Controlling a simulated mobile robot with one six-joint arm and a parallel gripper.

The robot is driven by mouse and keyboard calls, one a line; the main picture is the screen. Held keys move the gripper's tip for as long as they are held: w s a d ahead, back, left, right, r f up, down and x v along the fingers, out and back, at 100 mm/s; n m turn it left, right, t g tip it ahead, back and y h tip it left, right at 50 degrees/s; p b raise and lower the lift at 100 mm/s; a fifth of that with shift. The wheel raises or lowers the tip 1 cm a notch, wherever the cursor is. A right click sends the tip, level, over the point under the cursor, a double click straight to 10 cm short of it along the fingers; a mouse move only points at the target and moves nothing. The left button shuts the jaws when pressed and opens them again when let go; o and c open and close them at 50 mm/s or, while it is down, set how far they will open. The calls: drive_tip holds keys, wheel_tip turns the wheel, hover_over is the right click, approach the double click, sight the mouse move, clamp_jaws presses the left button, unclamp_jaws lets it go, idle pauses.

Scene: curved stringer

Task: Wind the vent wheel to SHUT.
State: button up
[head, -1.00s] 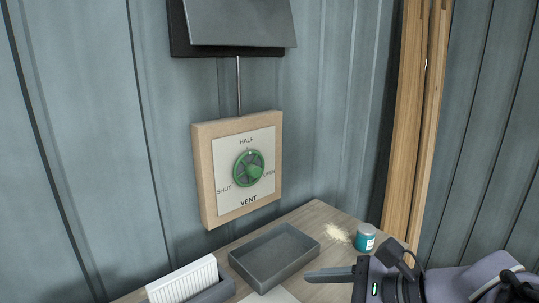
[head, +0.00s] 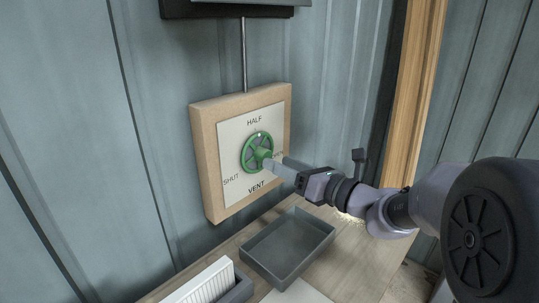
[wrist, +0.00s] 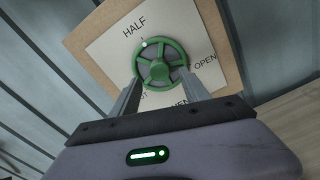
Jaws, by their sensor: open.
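The green vent wheel (head: 257,151) is on a white plate (head: 235,130) lettered HALF, OPEN, SHUT and VENT. It also shows in the wrist view (wrist: 163,69). A small white mark (wrist: 144,45) on its rim points at HALF. My gripper (head: 271,165) is in front of the wheel's lower right in the head view. In the wrist view its two fingers (wrist: 160,79) are apart, with the lower part of the wheel between their tips. Whether they touch it I cannot tell. The fingers partly cover SHUT and VENT in the wrist view.
A wooden backing board (head: 208,165) carries the plate on a grey panelled wall. A rod (head: 243,55) runs up to a dark box (head: 230,10). Below, a grey tray (head: 250,257) and a white ribbed item (head: 205,283) stand on the wooden bench (head: 350,270).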

sight(262, 155)
drive_tip(key=x, duration=0.4)
drive_tip(key=shift+a, duration=0.1)
drive_tip(key=shift+c, duration=0.4)
clamp_jaws()
drive_tip(key=shift+n, duration=0.3)
